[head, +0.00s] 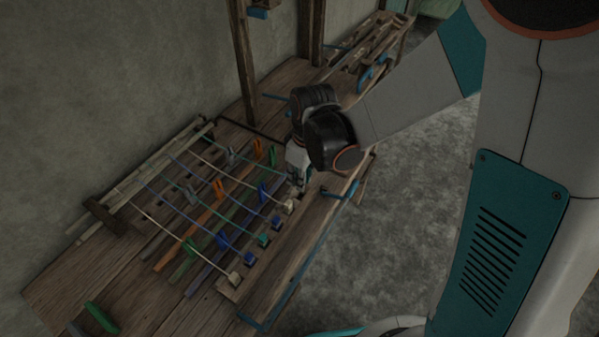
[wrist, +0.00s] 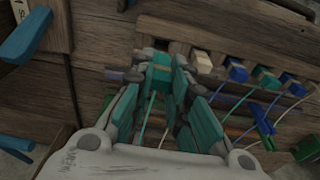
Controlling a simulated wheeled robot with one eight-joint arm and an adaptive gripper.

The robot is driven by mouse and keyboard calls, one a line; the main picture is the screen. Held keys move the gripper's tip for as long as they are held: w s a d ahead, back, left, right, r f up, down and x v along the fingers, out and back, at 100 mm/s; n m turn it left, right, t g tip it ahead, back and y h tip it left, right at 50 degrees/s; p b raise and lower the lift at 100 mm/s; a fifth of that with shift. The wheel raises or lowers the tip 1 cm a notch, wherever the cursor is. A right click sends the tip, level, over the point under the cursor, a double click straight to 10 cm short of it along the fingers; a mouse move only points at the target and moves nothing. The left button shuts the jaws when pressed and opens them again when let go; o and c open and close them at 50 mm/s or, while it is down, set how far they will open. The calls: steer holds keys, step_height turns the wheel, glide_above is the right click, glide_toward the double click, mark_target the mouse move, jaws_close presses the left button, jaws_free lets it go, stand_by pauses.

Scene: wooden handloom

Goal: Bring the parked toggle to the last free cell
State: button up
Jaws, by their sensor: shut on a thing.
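My gripper (wrist: 162,58) is shut on a small teal toggle (wrist: 160,75) with a cord trailing from it between the fingers. In the head view my gripper (head: 297,182) is at the far end of the row of toggles on the wooden rail (head: 265,262); the held toggle is hard to make out there. Beside it on the rail sit a cream toggle (wrist: 203,62), a blue one (wrist: 237,71), a teal one (wrist: 266,79) and others. The fingers partly hide the rail under the held toggle, so I cannot tell whether it touches.
Several coloured clips, such as an orange one (head: 218,189) and a green one (head: 188,247), stand among the cords left of the rail. A blue bar (head: 283,308) runs along the loom's right side. A loose green piece (head: 101,317) lies at the near left.

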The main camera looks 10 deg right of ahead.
steer(key=shift+f, duration=0.75)
steer(key=shift+f+b, duration=0.15)
steer(key=shift+b, duration=0.2)
steer(key=shift+f+b, duration=1.55)
steer(key=shift+f, duration=0.15)
steer(key=o, duration=0.8)
steer(key=shift+r, duration=0.1)
step_height(320, 180, up, 12)
steer(key=s+d, duration=0.1)
